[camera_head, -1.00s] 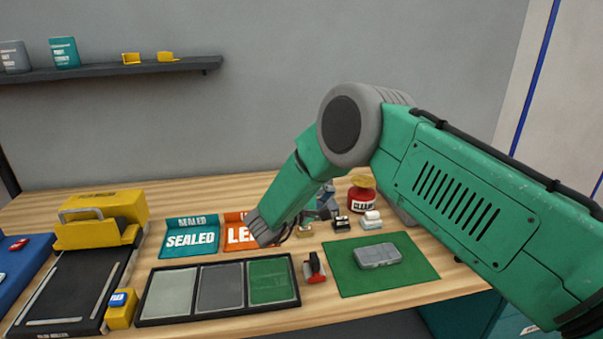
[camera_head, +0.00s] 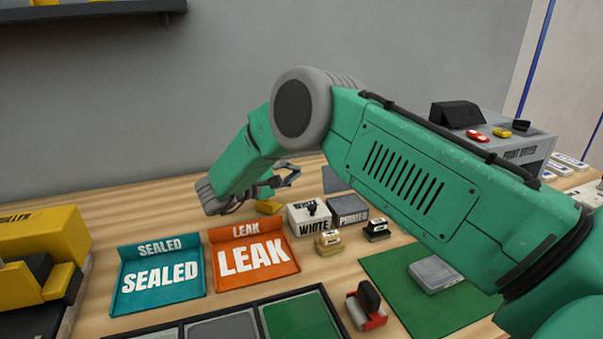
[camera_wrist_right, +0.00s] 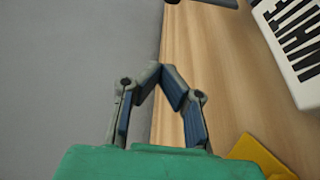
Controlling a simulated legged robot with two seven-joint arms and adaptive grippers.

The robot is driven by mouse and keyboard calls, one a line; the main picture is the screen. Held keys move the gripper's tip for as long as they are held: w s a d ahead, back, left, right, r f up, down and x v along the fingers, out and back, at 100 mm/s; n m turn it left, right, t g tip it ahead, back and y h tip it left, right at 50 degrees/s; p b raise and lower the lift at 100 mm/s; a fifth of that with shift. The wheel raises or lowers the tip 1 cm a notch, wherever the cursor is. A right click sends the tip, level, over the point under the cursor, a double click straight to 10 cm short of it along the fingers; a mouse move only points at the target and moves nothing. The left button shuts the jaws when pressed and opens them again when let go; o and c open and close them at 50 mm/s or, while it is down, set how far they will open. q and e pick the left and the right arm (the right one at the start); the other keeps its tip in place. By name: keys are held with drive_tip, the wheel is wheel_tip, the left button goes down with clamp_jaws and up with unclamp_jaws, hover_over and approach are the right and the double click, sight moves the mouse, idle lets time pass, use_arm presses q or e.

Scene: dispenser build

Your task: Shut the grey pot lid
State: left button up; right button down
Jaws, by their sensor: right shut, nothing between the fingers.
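The grey pot (camera_head: 348,209), a small box with dark lettering on its front, stands on the table right of the white pot (camera_head: 308,219). A flat grey panel (camera_head: 337,178) stands up behind the grey pot and looks like its lid, raised; its hinge is hard to make out. My right gripper (camera_head: 291,174) is shut and empty, above the table behind and left of the pots. In the right wrist view its fingertips (camera_wrist_right: 158,70) meet, and the white pot (camera_wrist_right: 292,45) lies to the right. My left gripper is not in view.
A teal SEALED tray (camera_head: 158,278) and an orange LEAK tray (camera_head: 252,257) lie at front left. Stamps (camera_head: 327,243) stand before the pots. A yellow piece (camera_head: 269,207) lies near my right gripper. A green mat (camera_head: 420,300) is at right.

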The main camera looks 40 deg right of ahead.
sight(337, 177)
drive_tip(key=d, duration=0.6)
drive_tip(key=d+b, duration=0.1)
drive_tip(key=d, duration=0.1)
drive_tip(key=shift+w+d+f, duration=0.2)
drive_tip(key=shift+d+f, duration=0.2)
drive_tip(key=s, duration=0.1)
drive_tip(key=s+r, duration=0.1)
drive_tip(key=shift+s+a, duration=0.15)
drive_tip(key=shift+s, duration=0.2)
drive_tip(key=shift+s+a+r, duration=0.15)
drive_tip(key=shift+s+a, duration=0.2)
drive_tip(key=shift+s, duration=0.2)
drive_tip(key=shift+d, duration=0.1)
